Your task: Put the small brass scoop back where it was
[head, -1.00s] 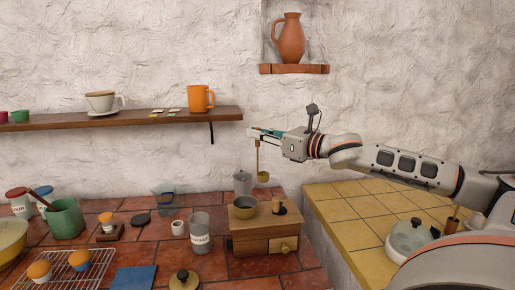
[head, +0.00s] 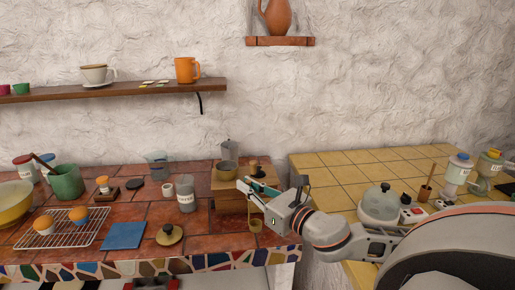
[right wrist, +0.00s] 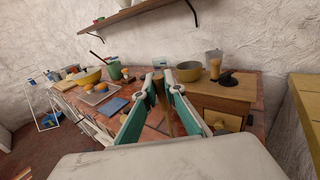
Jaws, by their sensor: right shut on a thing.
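The small brass scoop (head: 255,228) hangs cup-down below my right gripper (head: 252,188), in front of the wooden coffee grinder (head: 228,202) at the counter's right end. My right gripper is shut on its handle; the handle also shows between the fingers in the right wrist view (right wrist: 164,105). The handle's middle is partly hidden by the gripper in the head view. An open glass jar labelled COFFEE (head: 186,198) stands left of the grinder. A round lid with a knob (head: 169,236) lies on the tiles in front of the jar. My left gripper is not in view.
A small white cup (head: 167,189) stands beside the jar, and a metal pot (head: 228,150) behind the grinder. A blue cloth (head: 124,236) and a wire rack (head: 64,238) lie to the left. A gap separates this counter from the yellow-tiled one (head: 340,175).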

